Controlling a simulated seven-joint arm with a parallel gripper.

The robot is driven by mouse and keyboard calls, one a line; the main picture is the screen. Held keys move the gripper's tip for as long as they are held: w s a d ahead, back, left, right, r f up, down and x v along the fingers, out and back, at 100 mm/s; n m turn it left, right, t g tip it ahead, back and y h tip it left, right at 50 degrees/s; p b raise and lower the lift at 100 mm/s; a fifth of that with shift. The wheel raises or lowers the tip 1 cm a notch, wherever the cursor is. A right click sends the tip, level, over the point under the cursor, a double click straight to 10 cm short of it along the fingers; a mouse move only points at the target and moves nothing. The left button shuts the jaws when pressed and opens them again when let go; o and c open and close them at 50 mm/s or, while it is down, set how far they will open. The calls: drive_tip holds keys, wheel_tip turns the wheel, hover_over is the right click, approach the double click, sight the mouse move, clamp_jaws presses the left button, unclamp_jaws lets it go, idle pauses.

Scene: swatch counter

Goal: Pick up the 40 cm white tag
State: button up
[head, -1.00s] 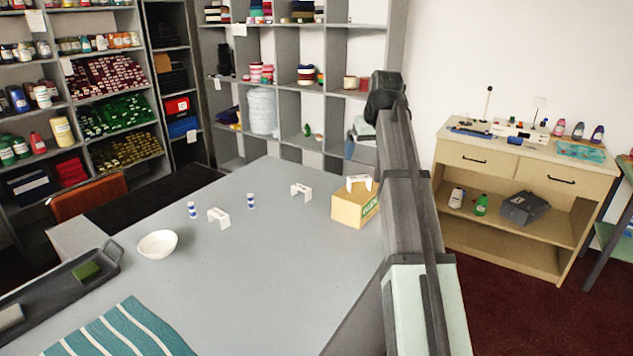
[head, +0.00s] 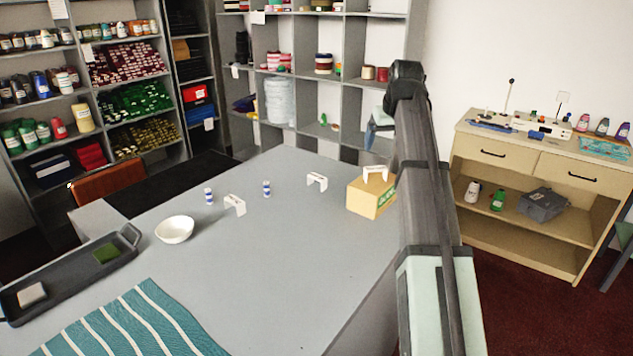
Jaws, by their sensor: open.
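Three white tags, each a small bent bracket with print, are in the head view. One white tag (head: 235,204) stands on the grey counter between two blue-and-white striped spools, another (head: 317,180) stands farther back to the right, and a third (head: 376,173) sits on top of a tan cardboard box (head: 367,199). The print is too small to read, so I cannot tell which is the 40 cm one. My arm rises at the right of the box, but the jaws of my gripper do not show.
Striped spools (head: 208,196) (head: 266,188) and a white bowl (head: 174,230) stand near the tags. A dark tray (head: 70,281) and a teal striped cloth (head: 130,325) lie at front left. The grey counter's (head: 290,260) middle is clear. Shelves stand behind.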

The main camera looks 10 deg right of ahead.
drive_tip(key=c, duration=0.3)
drive_tip(key=shift+c, duration=0.2)
